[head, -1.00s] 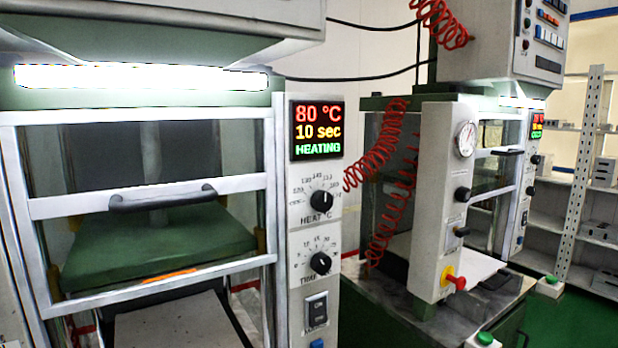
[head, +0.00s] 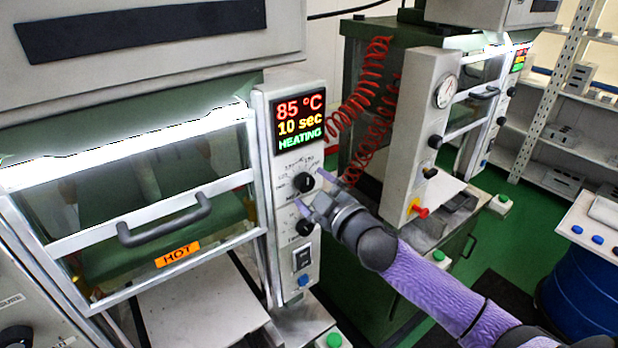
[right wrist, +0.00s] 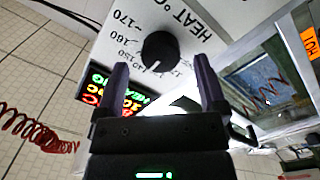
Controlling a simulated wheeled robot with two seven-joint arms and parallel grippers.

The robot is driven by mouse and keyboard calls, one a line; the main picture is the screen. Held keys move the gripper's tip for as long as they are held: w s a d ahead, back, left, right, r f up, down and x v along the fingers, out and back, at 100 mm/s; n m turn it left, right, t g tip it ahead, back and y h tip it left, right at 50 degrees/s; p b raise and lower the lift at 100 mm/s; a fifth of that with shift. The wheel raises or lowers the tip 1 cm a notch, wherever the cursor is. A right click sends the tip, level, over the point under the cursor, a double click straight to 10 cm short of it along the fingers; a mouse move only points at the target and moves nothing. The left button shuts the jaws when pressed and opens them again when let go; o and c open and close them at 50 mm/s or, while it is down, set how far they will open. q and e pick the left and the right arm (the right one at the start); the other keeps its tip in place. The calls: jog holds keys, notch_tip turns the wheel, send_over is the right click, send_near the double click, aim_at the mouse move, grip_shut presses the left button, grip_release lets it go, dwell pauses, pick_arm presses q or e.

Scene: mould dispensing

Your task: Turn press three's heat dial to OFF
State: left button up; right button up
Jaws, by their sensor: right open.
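The heat dial (head: 304,182) is a round black knob on the white control panel of the near press, below its display (head: 299,122), which reads 85 °C, 10 sec, HEATING. No press number is readable. My right gripper (head: 310,188) is open at the panel, with its fingers to either side of the dial's front. In the right wrist view the heat dial (right wrist: 160,52) lies between and just beyond the two purple fingertips (right wrist: 162,68), apart from both. Its scale appears upside down, with 160 and 170 readable; the exact setting is unclear. My left gripper is out of view.
Below the heat dial are the time dial (head: 305,227) and a rocker switch (head: 302,258). The press door's black handle (head: 165,222) juts out to the left, above a HOT label (head: 177,254). A second press with a gauge (head: 445,92) stands to the right.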

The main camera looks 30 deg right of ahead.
jog(key=shift+w, duration=0.95)
grip_shut()
